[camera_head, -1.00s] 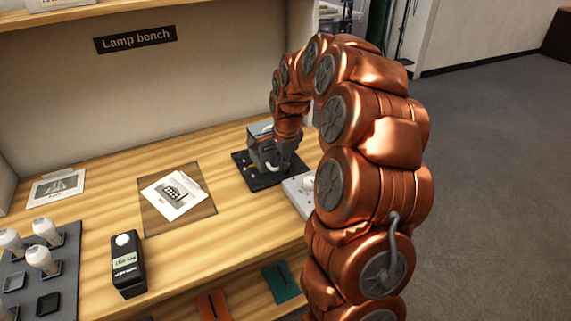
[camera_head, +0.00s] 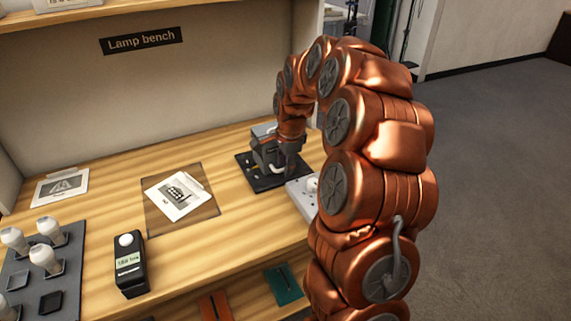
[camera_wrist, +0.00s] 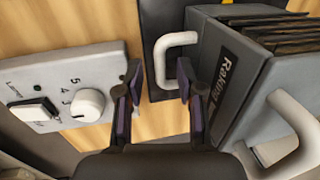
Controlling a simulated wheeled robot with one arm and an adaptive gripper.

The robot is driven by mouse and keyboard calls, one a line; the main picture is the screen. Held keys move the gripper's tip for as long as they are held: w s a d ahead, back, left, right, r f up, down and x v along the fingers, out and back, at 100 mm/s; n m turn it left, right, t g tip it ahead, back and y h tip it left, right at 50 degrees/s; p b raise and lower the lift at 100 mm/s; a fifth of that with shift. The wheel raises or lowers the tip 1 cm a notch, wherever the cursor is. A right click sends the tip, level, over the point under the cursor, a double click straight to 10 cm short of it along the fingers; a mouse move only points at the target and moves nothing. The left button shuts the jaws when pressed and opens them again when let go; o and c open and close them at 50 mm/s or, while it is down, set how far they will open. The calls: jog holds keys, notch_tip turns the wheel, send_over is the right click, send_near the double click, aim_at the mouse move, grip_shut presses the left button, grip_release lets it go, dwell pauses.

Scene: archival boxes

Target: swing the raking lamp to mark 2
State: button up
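The raking lamp is a grey box with dark fins and a label partly reading "Raking" (camera_wrist: 238,75), at the right in the wrist view. In the head view the lamp (camera_head: 266,148) stands on a black base plate (camera_head: 262,179) at the bench's right end, partly hidden by my arm. A white bar handle (camera_wrist: 172,42) sticks out from the lamp's side. My gripper (camera_wrist: 158,82) is open, its two fingers apart, with the handle's lower end between or just beyond them. I cannot tell whether they touch it. Mark 2 is not readable.
A white control box (camera_wrist: 68,88) with a numbered knob and a switch sits left of my fingers. A second white handle (camera_wrist: 297,130) is at the lower right. A light meter (camera_head: 129,265), a printed card (camera_head: 178,194) and a bulb tray (camera_head: 66,297) occupy the bench's left part.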

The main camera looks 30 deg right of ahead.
notch_tip(320, 180, up, 12)
jog(key=s, duration=0.2)
jog(key=shift+s+a+f, duration=0.15)
dwell(0.6)
